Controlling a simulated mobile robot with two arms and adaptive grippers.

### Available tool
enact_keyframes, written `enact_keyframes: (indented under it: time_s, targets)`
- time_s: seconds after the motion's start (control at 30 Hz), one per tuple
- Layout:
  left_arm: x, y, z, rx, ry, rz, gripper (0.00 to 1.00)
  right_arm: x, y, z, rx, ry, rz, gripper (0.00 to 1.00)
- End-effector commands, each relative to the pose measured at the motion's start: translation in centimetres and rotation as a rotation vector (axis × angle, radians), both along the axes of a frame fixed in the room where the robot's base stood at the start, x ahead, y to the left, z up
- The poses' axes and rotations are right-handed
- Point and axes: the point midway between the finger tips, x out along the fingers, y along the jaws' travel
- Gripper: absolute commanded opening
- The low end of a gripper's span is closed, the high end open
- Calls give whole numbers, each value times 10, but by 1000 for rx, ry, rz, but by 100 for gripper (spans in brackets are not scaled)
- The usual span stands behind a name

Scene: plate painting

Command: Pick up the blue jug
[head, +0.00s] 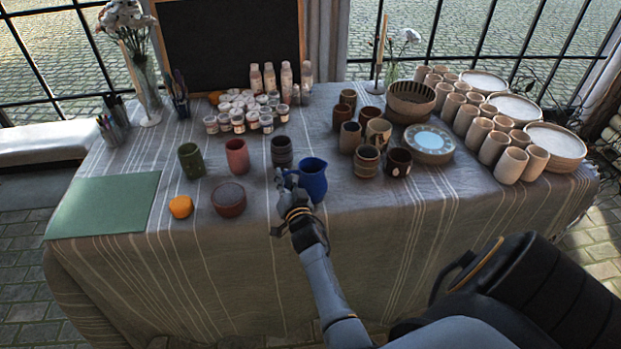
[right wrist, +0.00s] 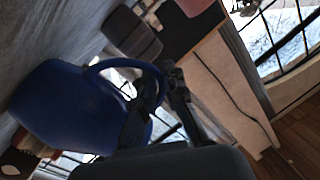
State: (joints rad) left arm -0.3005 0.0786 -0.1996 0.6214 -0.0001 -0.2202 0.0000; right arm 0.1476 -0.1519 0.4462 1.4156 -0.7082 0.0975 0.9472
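The blue jug (head: 314,181) stands upright near the front edge of the cloth-covered table (head: 390,205), its handle toward the left. My right gripper (head: 287,182) is at its handle side, partly overlapping the jug. In the right wrist view the jug (right wrist: 70,108) fills the left side, and its looped handle runs to the dark fingers of my right gripper (right wrist: 162,88). The fingers are close together, on either side of the handle; whether they press on it is unclear. The jug's contact with the table is partly hidden. My left gripper is not in view.
A dark cup (head: 281,152) stands just behind the jug. Several brown cups and a patterned plate stack (head: 429,143) stand to the right.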

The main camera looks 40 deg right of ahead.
Motion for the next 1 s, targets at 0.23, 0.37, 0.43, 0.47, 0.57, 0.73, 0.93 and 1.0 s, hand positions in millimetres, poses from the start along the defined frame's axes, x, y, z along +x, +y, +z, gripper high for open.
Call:
enact_keyframes:
  time_s: [0.23,0.37,0.43,0.47,0.57,0.73,0.93,1.0]
  targets:
    - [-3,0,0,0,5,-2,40,0,-1,2,-6,-2,-1,0]
    - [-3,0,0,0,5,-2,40,0,-1,2,-6,-2,-1,0]
    - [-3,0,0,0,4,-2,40,0,-1,3,-6,-2,-1,0]
    - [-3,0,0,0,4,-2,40,0,-1,3,-6,-2,-1,0]
    - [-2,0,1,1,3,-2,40,0,-1,5,-6,-3,-1,0]
    - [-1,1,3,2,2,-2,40,0,-2,12,-8,-4,-1,0]
    - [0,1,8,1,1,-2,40,0,-2,28,-8,-5,-1,0]
    - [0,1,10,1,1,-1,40,0,-1,35,-8,-5,1,0]
